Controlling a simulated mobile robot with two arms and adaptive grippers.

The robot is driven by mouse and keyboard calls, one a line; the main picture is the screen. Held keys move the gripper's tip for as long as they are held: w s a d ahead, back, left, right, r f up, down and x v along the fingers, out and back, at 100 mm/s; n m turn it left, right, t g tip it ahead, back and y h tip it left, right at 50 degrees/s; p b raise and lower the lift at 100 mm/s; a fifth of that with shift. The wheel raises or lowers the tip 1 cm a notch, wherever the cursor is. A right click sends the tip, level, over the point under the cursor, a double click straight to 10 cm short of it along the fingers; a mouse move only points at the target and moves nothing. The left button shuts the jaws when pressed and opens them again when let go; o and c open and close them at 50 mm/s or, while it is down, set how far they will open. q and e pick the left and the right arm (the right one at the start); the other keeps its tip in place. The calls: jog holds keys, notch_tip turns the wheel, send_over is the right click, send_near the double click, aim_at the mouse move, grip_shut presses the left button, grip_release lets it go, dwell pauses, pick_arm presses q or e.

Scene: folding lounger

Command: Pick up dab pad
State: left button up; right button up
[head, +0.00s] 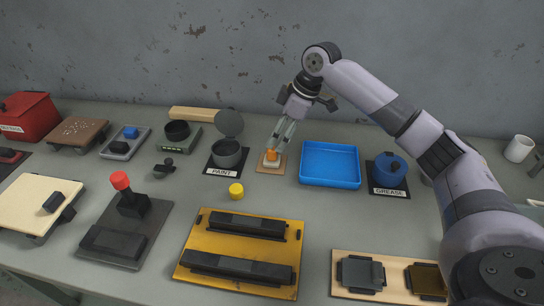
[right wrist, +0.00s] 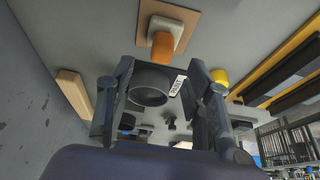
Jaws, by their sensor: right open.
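The dab pad (head: 271,158) looks like a small orange grip on a pale block. It sits on a square tan board (head: 263,167) in the middle of the table. My right gripper (head: 282,134) is just above and slightly right of it, fingers pointing down. In the right wrist view the dab pad's orange grip (right wrist: 163,45) shows beyond the fingertips, near the middle between them. The right gripper (right wrist: 161,66) is open with nothing between its fingers. I cannot tell from the head view whether a finger touches the grip. My left gripper is not in view.
A paint pot (head: 226,154) with its lid raised stands close on the left. A blue tray (head: 330,181) is close on the right, then a blue grease pot (head: 388,170). A yellow cylinder (head: 236,190) and a yellow board (head: 212,285) lie in front.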

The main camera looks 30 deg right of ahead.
jog(key=shift+x, duration=3.1)
jog(key=shift+s+d+f, duration=0.1)
jog(key=shift+s+d, duration=0.05)
jog(key=shift+d, duration=0.05)
jog(key=c, duration=1.1)
notch_tip(320, 180, up, 20)
jog(key=shift+r, duration=0.1)
